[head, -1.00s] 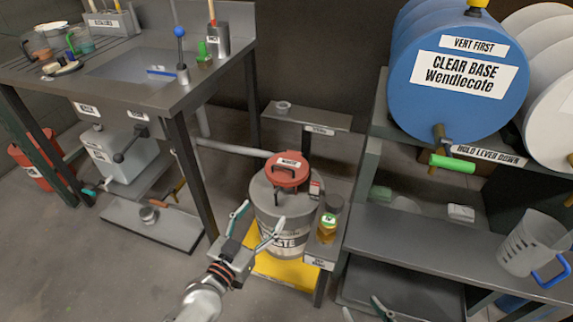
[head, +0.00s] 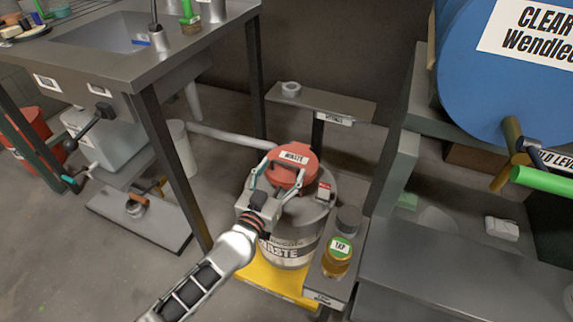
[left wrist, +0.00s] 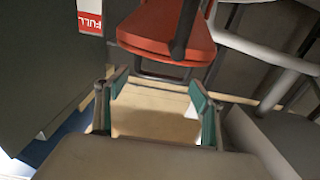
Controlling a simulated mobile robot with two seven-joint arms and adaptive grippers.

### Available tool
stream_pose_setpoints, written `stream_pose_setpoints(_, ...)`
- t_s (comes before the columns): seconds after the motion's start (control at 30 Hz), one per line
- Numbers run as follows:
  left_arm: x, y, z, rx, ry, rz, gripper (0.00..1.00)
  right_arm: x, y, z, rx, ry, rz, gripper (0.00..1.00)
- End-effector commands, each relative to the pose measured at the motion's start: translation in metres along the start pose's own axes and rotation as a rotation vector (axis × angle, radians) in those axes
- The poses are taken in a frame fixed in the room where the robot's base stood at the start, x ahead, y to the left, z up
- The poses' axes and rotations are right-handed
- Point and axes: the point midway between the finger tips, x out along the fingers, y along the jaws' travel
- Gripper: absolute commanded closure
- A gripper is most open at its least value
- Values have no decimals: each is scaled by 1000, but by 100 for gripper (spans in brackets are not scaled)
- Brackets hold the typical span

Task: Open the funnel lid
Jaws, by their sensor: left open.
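In the left wrist view the red lid (left wrist: 165,35) is at the top, beyond the open teal-padded fingers (left wrist: 160,97). A dark bar crosses in front of the lid there. Nothing is between the fingers. Whether a finger touches the lid I cannot tell. My right gripper is out of view.
The drum stands on a yellow base (head: 262,278). An amber jar (head: 337,258) with a green label and a dark-capped container (head: 348,220) stand to its right. A sink bench (head: 165,85) is at left, a blue drum (head: 500,75) at right. A small shelf (head: 340,100) is behind.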

Motion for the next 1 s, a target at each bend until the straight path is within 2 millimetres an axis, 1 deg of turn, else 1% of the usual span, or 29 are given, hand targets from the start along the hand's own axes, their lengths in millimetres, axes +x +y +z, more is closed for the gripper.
stream_pose_setpoints(0.03,6,1,7,-5,-7,0,32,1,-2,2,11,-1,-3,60)
stream_pose_setpoints(0.23,24,0,5,-2,-5,1,32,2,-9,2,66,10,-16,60)
stream_pose_setpoints(0.4,30,0,1,-1,-1,1,32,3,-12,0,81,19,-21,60)
stream_pose_setpoints(0.6,30,0,0,-1,0,1,32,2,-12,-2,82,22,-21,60)
stream_pose_setpoints(0.63,30,0,0,-1,0,1,37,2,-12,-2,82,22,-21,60)
stream_pose_setpoints(0.67,30,0,0,-1,0,1,45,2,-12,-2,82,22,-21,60)
stream_pose_setpoints(0.7,30,0,0,-1,0,1,56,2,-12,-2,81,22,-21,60)
stream_pose_setpoints(0.8,30,1,0,0,0,2,78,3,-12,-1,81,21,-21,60)
stream_pose_setpoints(1.0,31,1,-4,1,2,3,78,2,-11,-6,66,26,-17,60)
